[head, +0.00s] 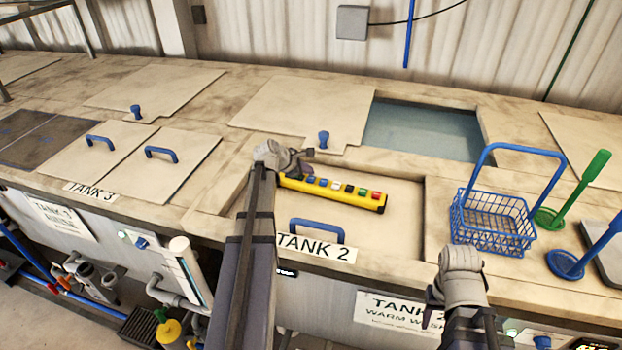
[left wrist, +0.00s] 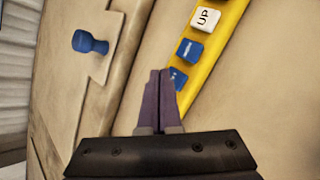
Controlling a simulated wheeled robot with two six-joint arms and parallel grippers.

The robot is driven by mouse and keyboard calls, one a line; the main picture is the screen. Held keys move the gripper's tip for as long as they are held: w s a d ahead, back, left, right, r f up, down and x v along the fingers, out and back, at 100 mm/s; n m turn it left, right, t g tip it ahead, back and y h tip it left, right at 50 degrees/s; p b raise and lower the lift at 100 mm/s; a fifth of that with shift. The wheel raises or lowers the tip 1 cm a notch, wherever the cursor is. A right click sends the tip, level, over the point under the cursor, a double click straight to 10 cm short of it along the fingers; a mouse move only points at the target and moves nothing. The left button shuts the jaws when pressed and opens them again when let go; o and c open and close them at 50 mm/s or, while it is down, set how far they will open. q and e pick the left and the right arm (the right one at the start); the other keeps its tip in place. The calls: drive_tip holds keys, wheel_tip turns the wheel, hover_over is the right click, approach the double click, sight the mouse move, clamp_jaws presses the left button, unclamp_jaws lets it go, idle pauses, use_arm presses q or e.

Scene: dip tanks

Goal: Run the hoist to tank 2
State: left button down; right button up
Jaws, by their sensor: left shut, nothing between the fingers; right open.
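A yellow hoist pendant (head: 330,192) with a row of coloured buttons lies on the tank 2 lid, and it also shows in the left wrist view (left wrist: 219,53). A white button marked UP (left wrist: 205,19) and blue buttons (left wrist: 189,50) are visible there. My left gripper (head: 300,155) is shut and empty at the pendant's left end. Its closed tips (left wrist: 160,75) overlap the edge of the lowest visible blue button (left wrist: 178,78); contact is unclear. My right gripper (head: 458,268) is open and empty in front of the blue basket. The TANK 2 label (head: 312,247) is on the front edge.
A blue wire basket (head: 490,225) with a raised handle stands right of the lid. An open tank (head: 420,130) with liquid lies behind. Tank 3 lids (head: 175,150) with blue handles are at left. A green strainer (head: 575,195) and a blue one (head: 572,262) lie at right.

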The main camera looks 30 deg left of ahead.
sight(308, 179)
idle(0.4)
use_arm(q)
drive_tip(key=shift+f+b, duration=0.4)
drive_tip(key=shift+f, duration=0.05)
drive_tip(key=shift+f+b, duration=0.45)
drive_tip(key=shift+b, duration=0.05)
idle(0.6)
drive_tip(key=shift+r, duration=0.1)
drive_tip(key=shift+r+p, duration=0.8)
drive_tip(key=shift+p, duration=0.15)
wheel_tip(308, 179, up, 5)
drive_tip(key=p, duration=0.5)
drive_tip(key=shift+r, duration=0.1)
idle(4.1)
